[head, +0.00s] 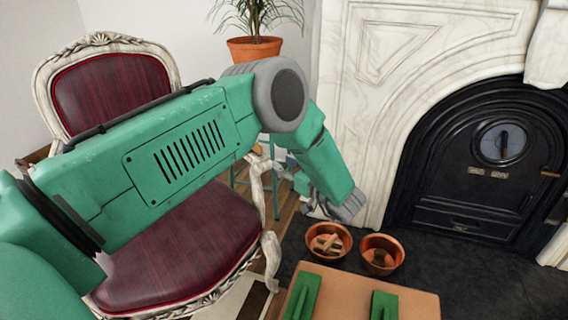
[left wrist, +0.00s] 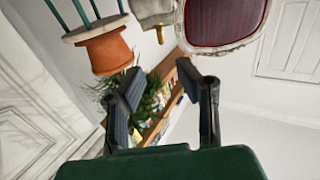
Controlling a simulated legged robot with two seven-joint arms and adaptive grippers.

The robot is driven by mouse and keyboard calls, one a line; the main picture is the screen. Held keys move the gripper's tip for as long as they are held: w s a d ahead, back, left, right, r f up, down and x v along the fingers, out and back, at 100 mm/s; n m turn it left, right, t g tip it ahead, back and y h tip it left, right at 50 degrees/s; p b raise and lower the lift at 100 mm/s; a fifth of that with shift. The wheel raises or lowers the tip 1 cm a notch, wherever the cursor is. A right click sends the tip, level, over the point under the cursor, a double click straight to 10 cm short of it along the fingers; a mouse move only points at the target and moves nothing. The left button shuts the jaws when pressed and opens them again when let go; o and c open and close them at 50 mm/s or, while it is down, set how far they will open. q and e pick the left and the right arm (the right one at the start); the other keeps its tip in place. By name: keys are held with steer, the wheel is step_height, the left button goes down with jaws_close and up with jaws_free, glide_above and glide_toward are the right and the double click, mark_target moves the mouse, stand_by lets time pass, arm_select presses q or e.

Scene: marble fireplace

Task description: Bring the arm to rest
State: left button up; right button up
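My left arm crosses the head view from the left, bends at a raised elbow, and its forearm slopes down toward the hearth. My left gripper (head: 290,176) is small and partly hidden there, beside the chair's right arm. In the left wrist view its two dark fingers (left wrist: 165,90) stand well apart with nothing between them. The view past the fingers shows a potted plant and a shelf, and the gripper touches neither as far as I can tell. My right gripper does not show.
A red-upholstered chair (head: 185,245) stands at left, behind my arm. A potted plant (head: 254,48) is at the back. Two copper bowls, one left (head: 328,241) and one right (head: 381,254), sit on the dark hearth (head: 480,280) before the marble fireplace (head: 375,60). The right hearth is clear.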

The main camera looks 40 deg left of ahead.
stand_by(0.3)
arm_select(q)
steer(key=s+d+f+m+t+h+p, duration=0.6)
steer(key=s+d+f+m+h, duration=0.35)
steer(key=f+m+h, duration=0.2)
steer(key=s+d+m+g+h+p, duration=0.1)
steer(key=s+g+h, duration=0.1)
steer(key=s, duration=0.8)
steer(key=s+d+r+m+g+h+p, duration=0.1)
steer(key=s+g, duration=0.3)
steer(key=s, duration=0.6)
steer(key=s+d+m+g+h+p, duration=0.2)
steer(key=s+g+h, duration=0.1)
steer(key=s, duration=0.6)
steer(key=shift+s+r+p, duration=0.15)
steer(key=shift+s+p, duration=0.15)
steer(key=shift+s, duration=0.1)
